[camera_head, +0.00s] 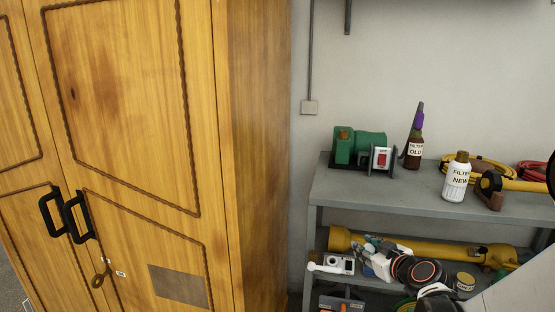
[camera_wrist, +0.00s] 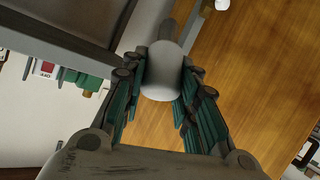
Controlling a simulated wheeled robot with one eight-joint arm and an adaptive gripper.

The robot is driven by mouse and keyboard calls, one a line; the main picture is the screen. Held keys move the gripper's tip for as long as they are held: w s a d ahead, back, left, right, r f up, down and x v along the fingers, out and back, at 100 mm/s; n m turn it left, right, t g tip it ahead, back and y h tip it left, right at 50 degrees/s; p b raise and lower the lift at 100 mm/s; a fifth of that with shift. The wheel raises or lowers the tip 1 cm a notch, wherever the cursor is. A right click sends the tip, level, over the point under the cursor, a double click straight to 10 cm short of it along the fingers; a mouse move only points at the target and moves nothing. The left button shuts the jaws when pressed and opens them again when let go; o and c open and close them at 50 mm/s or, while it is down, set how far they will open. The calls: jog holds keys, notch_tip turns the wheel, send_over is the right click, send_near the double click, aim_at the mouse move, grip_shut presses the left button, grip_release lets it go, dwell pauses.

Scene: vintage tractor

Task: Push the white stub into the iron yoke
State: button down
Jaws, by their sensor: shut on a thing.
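My gripper (camera_wrist: 167,70) is shut on a pale, rounded cylinder, the white stub (camera_wrist: 163,82), in the wrist view. The stub sits between the two teal-lined fingers. A thin grey rod (camera_wrist: 167,29) shows beyond it; I cannot tell if it belongs to the stub. In the head view my gripper (camera_head: 374,257) is in front of the lower shelf, partly hidden by my own wrist. I cannot identify the iron yoke with certainty; a yellow shaft with a dark metal end piece (camera_head: 489,184) lies at the right of the upper shelf.
A wooden cabinet (camera_head: 130,130) with black handles fills the left. A yellow tube (camera_head: 440,255) lies on the lower shelf.

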jog(key=s+a+r+y, duration=0.1)
jog(key=s+a, duration=0.2)
jog(key=a, duration=0.2)
jog(key=shift+s+r+n, duration=0.3)
jog(key=shift+s+r, duration=0.05)
jog(key=shift+r, duration=0.05)
jog(key=shift+d, duration=0.1)
